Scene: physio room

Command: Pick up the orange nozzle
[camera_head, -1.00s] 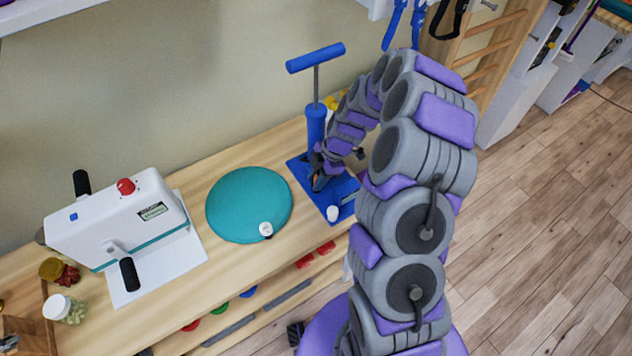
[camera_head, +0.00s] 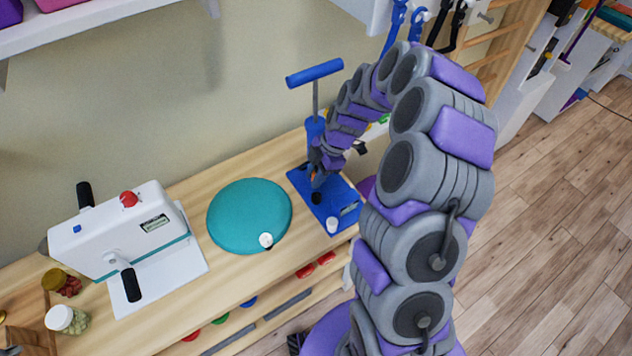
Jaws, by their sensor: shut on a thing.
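My gripper (camera_head: 315,180) is at the blue base plate (camera_head: 345,207) of the hand pump (camera_head: 316,129), close beside the pump's cylinder. It is shut on the orange nozzle (camera_head: 312,171), of which only a small orange patch shows between the dark fingers. The rest of the nozzle is hidden by the fingers and the wrist. I cannot tell whether it is clear of the plate. The pump stands upright with its blue T-handle (camera_head: 314,73) on top.
A teal disc cushion (camera_head: 249,214) with a small white cap (camera_head: 266,240) lies left of the pump. Another white piece (camera_head: 332,225) is at the plate's front edge. A white machine (camera_head: 118,230) and jars (camera_head: 67,318) stand further left. Blue straps (camera_head: 393,25) hang behind my arm.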

